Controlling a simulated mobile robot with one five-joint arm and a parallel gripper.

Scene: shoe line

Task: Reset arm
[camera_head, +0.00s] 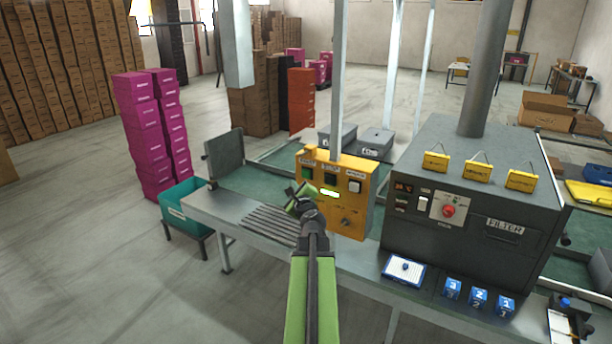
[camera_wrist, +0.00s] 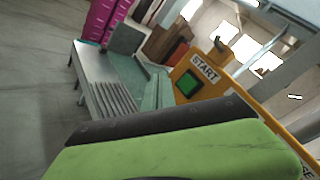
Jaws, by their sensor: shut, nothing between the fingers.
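My green and black arm reaches up from the bottom of the head view. My gripper (camera_head: 299,196) is at its end, shut and empty, in front of the yellow control box (camera_head: 342,222) and above the grey slotted metal table (camera_head: 222,215). The box carries buttons, a lit strip and a knob. In the wrist view, the box (camera_wrist: 213,82) shows close up with a START label and a green button (camera_wrist: 187,84).
A dark grey filter machine (camera_head: 470,190) stands right of the box. A notepad (camera_head: 404,270) and blue numbered blocks (camera_head: 478,297) lie before it. A teal bin (camera_head: 184,207) and stacked magenta boxes (camera_head: 150,135) stand left. The floor at left is clear.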

